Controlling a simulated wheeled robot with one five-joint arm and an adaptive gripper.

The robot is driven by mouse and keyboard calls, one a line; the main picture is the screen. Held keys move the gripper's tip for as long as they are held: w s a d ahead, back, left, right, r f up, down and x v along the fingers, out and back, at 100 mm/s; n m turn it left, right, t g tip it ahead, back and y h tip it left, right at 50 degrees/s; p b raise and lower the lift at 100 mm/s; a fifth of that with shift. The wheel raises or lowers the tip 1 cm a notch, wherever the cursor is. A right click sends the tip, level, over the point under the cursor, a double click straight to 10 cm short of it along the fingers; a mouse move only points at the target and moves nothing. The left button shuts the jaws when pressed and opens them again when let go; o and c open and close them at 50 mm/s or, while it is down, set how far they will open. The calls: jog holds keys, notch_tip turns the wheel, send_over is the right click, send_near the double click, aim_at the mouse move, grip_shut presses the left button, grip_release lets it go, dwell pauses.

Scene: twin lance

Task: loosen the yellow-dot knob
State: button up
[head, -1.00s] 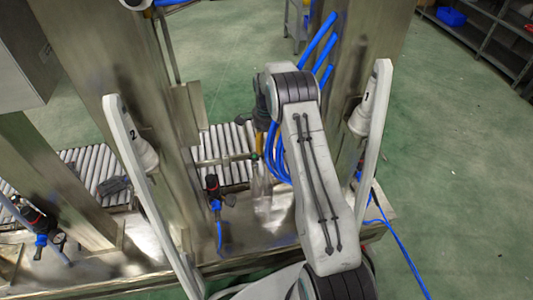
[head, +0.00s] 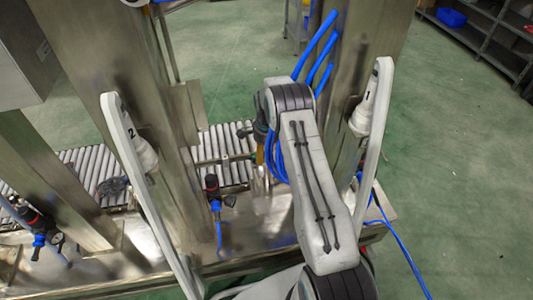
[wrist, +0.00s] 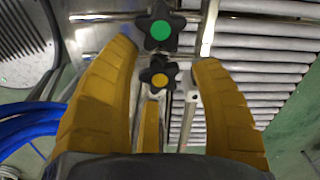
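The yellow-dot knob (wrist: 159,74) is a black lobed knob with a yellow-orange centre. It shows in the wrist view just beyond and between the fingertips of my gripper (wrist: 160,66). The gripper's yellow fingers are spread apart, with visible gaps to the knob on both sides. A larger black star knob with a green dot (wrist: 161,29) sits just above it in the picture. In the head view my arm hides most of the gripper, with some yellow finger (head: 260,155) showing, and I cannot make out the knobs there.
Metal rods and a bracket run beside the knobs. A roller conveyor (wrist: 255,60) lies behind them at right. Blue hoses (wrist: 30,122) pass at left. In the head view, steel columns (head: 110,80) and a red-topped regulator (head: 212,184) stand to the left of my arm.

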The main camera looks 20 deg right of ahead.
jog(key=c, duration=1.1)
jog(key=shift+n, duration=0.3)
jog(key=shift+n+b, duration=0.8)
jog(key=shift+n, duration=1.7)
jog(key=shift+s, duration=0.1)
jog(key=o, duration=1.2)
jog(key=shift+r, duration=0.1)
